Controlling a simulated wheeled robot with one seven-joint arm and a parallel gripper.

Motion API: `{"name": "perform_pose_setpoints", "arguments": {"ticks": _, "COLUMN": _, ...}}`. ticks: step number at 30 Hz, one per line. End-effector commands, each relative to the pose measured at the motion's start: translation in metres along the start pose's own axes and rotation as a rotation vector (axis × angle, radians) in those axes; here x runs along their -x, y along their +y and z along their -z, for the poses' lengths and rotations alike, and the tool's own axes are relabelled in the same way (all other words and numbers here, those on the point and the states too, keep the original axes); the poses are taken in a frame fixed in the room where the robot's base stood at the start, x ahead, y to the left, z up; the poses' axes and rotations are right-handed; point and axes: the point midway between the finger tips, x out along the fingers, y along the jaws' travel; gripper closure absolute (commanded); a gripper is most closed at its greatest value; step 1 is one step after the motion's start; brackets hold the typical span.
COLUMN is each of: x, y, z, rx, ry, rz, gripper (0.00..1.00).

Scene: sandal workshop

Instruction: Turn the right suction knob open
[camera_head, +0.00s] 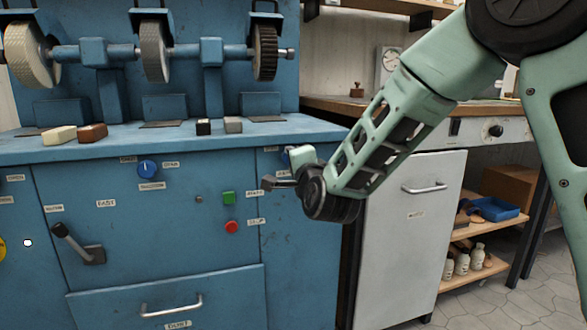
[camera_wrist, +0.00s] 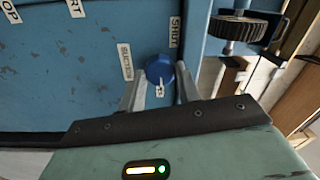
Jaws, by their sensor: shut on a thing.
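The right suction knob (camera_wrist: 158,69) is a round blue knob on the blue cabinet front, seen in the wrist view. My gripper (camera_wrist: 160,84) has one finger on each side of it, closed on the knob. A SUCTION label (camera_wrist: 127,64) lies left of the knob, and a SHUT label (camera_wrist: 174,32) lies above it. A white mark shows at the knob's lower edge, on the side away from SHUT. In the head view, my wrist covers most of this knob and its labels.
Another blue knob (camera_head: 148,168) sits further left on the cabinet. A green button (camera_head: 229,197) and a red button (camera_head: 232,227) lie below left of my wrist. Grinding wheels (camera_head: 154,51) stand above the blue bench top. A grey cabinet (camera_head: 402,250) stands to the right.

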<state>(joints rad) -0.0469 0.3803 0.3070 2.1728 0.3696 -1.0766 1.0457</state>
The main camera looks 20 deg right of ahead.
Motion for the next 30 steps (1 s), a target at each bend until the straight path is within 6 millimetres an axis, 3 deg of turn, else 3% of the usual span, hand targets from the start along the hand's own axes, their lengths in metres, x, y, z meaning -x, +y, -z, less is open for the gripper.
{"name": "perform_pose_setpoints", "arguments": {"ticks": 21, "x": 0.0002, "y": 0.001, "z": 0.0001, "rx": -0.07, "ry": 0.003, "rz": -0.003, "gripper": 0.89}}
{"name": "perform_pose_setpoints", "arguments": {"ticks": 22, "x": 0.0002, "y": 0.001, "z": 0.0001, "rx": -0.069, "ry": 0.003, "rz": -0.003, "gripper": 0.58}}
{"name": "perform_pose_setpoints", "arguments": {"ticks": 24, "x": 0.0002, "y": 0.0009, "z": 0.0001, "rx": -0.069, "ry": 0.003, "rz": -0.003, "gripper": 0.45}}
{"name": "perform_pose_setpoints", "arguments": {"ticks": 30, "x": 0.0001, "y": 0.0005, "z": 0.0001, "rx": -0.068, "ry": 0.003, "rz": -0.002, "gripper": 0.45}}
